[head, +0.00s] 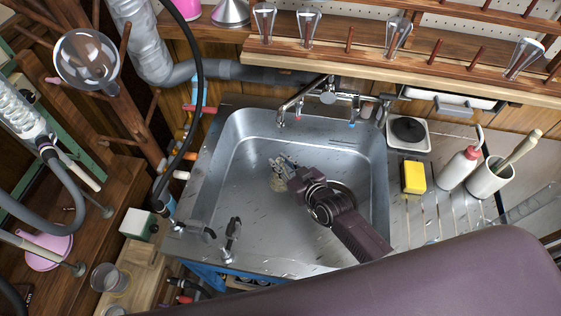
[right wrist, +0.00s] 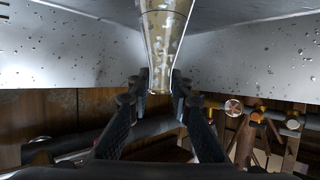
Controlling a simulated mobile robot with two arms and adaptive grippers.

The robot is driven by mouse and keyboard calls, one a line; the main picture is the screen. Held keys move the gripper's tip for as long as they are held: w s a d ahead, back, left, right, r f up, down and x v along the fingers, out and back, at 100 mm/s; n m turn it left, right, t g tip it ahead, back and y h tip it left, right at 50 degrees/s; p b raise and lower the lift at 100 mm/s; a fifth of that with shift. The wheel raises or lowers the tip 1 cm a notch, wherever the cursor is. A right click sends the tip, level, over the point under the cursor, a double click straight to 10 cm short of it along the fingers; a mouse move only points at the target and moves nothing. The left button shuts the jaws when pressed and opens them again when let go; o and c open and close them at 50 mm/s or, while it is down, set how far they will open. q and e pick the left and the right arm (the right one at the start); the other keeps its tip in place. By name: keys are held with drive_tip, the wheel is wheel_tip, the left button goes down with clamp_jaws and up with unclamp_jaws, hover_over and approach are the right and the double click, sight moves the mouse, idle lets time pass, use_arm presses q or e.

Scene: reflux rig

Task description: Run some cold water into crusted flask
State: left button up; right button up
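The crusted flask (head: 278,182) is a small glass vessel with pale crust, over the sink basin, left of centre. In the right wrist view its crusted neck (right wrist: 162,45) points toward the camera. My right gripper (head: 290,178) is at the flask; in the right wrist view its two fingers (right wrist: 160,82) close on both sides of the neck. The body is mostly hidden behind the gripper. The tap (head: 327,97) stands at the back of the sink (head: 225,190), with a red mark at left and a blue mark (head: 351,125) at right. No running water shows. My left gripper is out of view.
Right of the sink are a yellow sponge (head: 413,177), a white bottle (head: 459,168) and a white pot (head: 490,178) with a brush. A round-bottom flask (head: 88,58) hangs on the left rack. Glassware stands on the shelf behind. The basin around the gripper is clear.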

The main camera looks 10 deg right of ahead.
drive_tip(key=o, duration=0.4)
drive_tip(key=v, duration=1.2)
drive_tip(key=shift+r, duration=0.1)
